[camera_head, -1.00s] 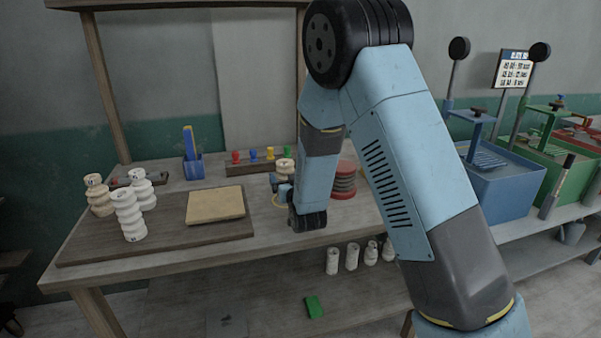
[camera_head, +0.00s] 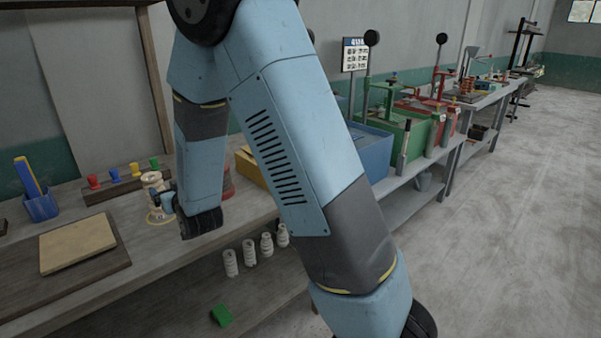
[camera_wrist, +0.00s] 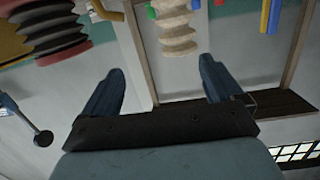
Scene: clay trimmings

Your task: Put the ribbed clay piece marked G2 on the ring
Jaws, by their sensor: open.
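A cream ribbed clay piece (camera_head: 152,181) stands on the bench behind my gripper in the head view. It shows at the top of the wrist view (camera_wrist: 176,28), beyond my two spread fingertips and apart from them. No mark on it is readable. I cannot tell whether that piece stands on the ring. My gripper, also in the wrist view (camera_wrist: 161,72), is open and empty.
A rack (camera_head: 125,185) of coloured-handled tools, a blue holder (camera_head: 41,206) and a tan slab (camera_head: 77,244) are left. Several pale clay pieces (camera_head: 248,252) stand on the lower shelf. A blue bin (camera_head: 374,155) stands right.

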